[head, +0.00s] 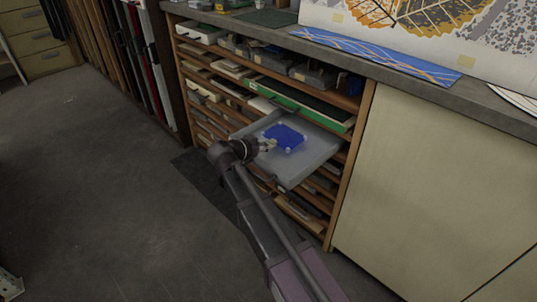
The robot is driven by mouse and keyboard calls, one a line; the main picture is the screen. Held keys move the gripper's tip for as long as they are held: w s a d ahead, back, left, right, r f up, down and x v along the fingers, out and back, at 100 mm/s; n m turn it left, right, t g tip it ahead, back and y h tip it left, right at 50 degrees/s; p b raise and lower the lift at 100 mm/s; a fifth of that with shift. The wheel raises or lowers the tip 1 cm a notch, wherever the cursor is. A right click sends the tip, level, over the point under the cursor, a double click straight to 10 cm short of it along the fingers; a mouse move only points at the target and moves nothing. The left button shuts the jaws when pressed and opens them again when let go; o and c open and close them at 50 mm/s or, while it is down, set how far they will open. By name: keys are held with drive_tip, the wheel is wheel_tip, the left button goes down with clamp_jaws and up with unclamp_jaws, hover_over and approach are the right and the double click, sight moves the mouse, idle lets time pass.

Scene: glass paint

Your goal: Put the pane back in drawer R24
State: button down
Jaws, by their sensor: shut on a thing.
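A blue pane (284,138) with small pale spots near its corners shows over the floor of a pulled-out grey drawer (319,162). My gripper (269,145) is at the pane's left edge and is shut on it. The pane looks about level. I cannot tell whether it touches the drawer's floor or hangs a little above it. The drawer's label is too small to read, so I cannot tell whether it is R24. My gripper and wrist hide part of the drawer's front left side.
The drawer sits in a wooden rack (353,150) of several shelves under a grey worktop (490,95). A green-edged tray (300,105) is just above the open drawer. A beige cabinet (430,175) stands to the right. The floor (90,200) at left is clear.

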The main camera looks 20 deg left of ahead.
drive_tip(key=shift+f+b, duration=0.75)
drive_tip(key=shift+f, duration=0.3)
drive_tip(key=shift+f+b, duration=0.55)
drive_tip(key=shift+b, duration=0.05)
drive_tip(key=shift+s, duration=0.1)
drive_tip(key=shift+c, duration=2)
unclamp_jaws()
drive_tip(key=shift+r, duration=0.1)
drive_tip(key=shift+r+p, duration=0.4)
drive_tip(key=shift+p, duration=0.2)
drive_tip(key=p+v, duration=0.4)
drive_tip(key=v, duration=0.8)
drive_tip(key=shift+r+p, duration=0.15)
drive_tip(key=shift+p, duration=0.15)
